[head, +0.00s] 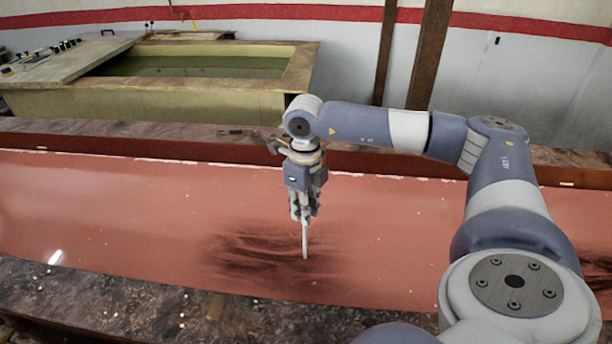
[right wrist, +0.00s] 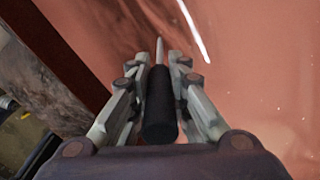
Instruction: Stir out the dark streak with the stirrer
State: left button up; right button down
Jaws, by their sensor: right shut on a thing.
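The dark streak (head: 255,250) is a patch of blackish smears in the reddish liquid of the long trough, left of and around the stirrer's tip in the head view. My right gripper (head: 304,215) points down over the trough and is shut on the stirrer (head: 305,240). The stirrer shows as a thin pale rod, its lower end at the streak's right part; whether it dips in is hard to tell. In the right wrist view, the stirrer's black handle (right wrist: 160,105) sits between the two fingers (right wrist: 158,90), its pale tip pointing away. My left gripper is not in view.
The trough's near ledge (head: 130,300) is dark and stained, and its far ledge (head: 100,135) runs behind the liquid. A tan tank (head: 150,100) with greenish liquid stands at the back left. Two brown posts (head: 430,55) stand by the wall. The liquid's left stretch is clear.

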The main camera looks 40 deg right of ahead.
jog(key=w+a+b, duration=0.1)
jog(key=w+a, duration=1.1)
jog(key=w, duration=0.2)
jog(key=s+d, duration=0.6)
jog(key=s, duration=0.1)
jog(key=shift+s+d, duration=0.15)
jog(key=shift+d, duration=0.05)
jog(key=s+d+b, duration=0.1)
jog(key=s+d, duration=0.4)
jog(key=s, duration=0.1)
jog(key=shift+s+d+f+b, duration=0.1)
jog(key=shift+s+d+b, duration=0.25)
jog(key=shift+d+b, duration=0.05)
jog(key=w+a, duration=1.2)
jog(key=w, duration=0.2)
jog(key=s+d, duration=0.6)
jog(key=s, duration=0.1)
jog(key=shift+s+p, duration=0.15)
jog(key=shift+p, duration=0.15)
